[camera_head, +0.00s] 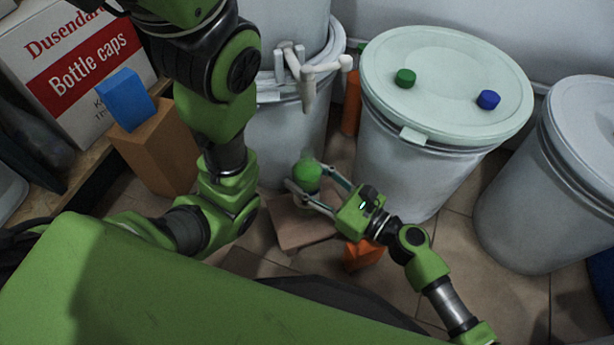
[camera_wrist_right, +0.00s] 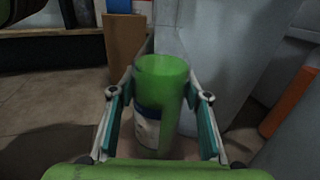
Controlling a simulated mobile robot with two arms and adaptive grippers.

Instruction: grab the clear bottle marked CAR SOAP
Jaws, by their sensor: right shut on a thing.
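My right gripper (camera_head: 312,193) is shut on a green-topped bottle (camera_head: 306,174) low down by the front drum with the tap. In the right wrist view the bottle (camera_wrist_right: 160,85) stands upright between the two teal finger pads of the right gripper (camera_wrist_right: 160,115). It looks green, with a white and blue label low on its side. The label's words are not readable, so I cannot tell if it says CAR SOAP. My left arm crosses the left part of the head view, but its gripper does not show.
A drum with white taps (camera_head: 290,130), a lidded drum (camera_head: 440,90) with green and blue caps, and another drum (camera_head: 555,180) stand around. A brown board (camera_head: 295,228) lies under the gripper. An orange block (camera_head: 362,255) is nearby. A blue block (camera_head: 125,97) tops a wooden block (camera_head: 160,150).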

